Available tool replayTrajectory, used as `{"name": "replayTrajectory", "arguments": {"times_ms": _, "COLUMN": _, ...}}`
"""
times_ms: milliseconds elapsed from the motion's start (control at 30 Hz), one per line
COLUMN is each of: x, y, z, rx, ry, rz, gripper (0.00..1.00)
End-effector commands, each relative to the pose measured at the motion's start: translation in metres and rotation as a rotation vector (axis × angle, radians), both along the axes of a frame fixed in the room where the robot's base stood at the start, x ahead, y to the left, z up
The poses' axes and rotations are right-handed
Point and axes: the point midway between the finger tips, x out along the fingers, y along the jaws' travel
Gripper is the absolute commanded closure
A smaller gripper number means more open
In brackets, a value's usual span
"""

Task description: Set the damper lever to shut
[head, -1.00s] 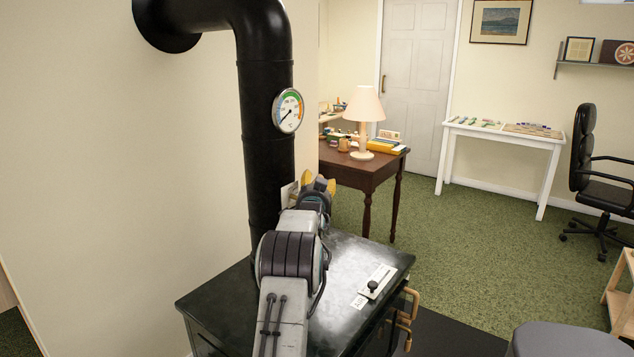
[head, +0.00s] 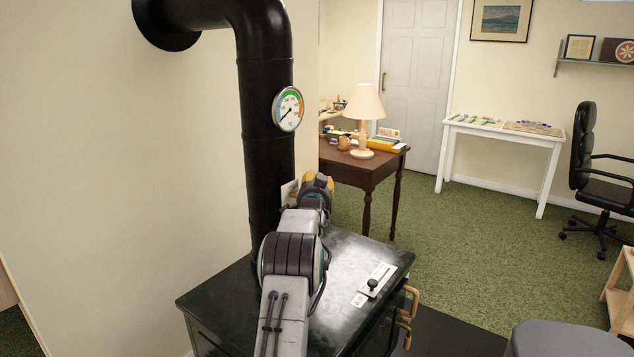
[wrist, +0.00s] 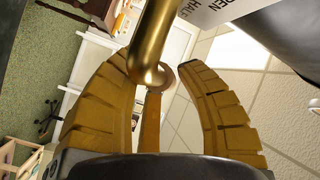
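The damper lever (wrist: 154,45) is a brass rod in the wrist view, with a small ring and a thin brass bar by its end. A white label plate (wrist: 212,10) beside it shows "HALF" and part of "OPEN"; the rest is cut off. In the head view the plate (head: 287,192) shows beside the black stovepipe (head: 265,150), and my arm hides the lever. My gripper (wrist: 160,68) is open, with its yellow fingers either side of the lever's end. A gap shows at the right finger; I cannot tell whether the left one touches. The gripper also shows in the head view (head: 317,183).
The black stove top (head: 225,297) lies below my arm, with a slider plate (head: 379,276) and a brass handle (head: 406,318) at its right. A dial gauge (head: 288,109) is on the pipe. A table with a lamp (head: 363,108) stands behind.

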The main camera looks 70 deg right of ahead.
Motion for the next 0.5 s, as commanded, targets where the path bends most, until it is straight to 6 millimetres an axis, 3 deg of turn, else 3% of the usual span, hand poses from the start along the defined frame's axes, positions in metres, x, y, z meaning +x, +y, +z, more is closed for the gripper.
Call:
{"name": "replayTrajectory", "arguments": {"times_ms": 333, "x": -0.0002, "y": 0.0001, "z": 0.0001, "rx": 0.0, "ry": 0.0, "rz": 0.0, "gripper": 1.0}}
{"name": "replayTrajectory", "arguments": {"times_ms": 500, "x": -0.0002, "y": 0.0001, "z": 0.0003, "rx": 0.0, "ry": 0.0, "rz": 0.0, "gripper": 1.0}}
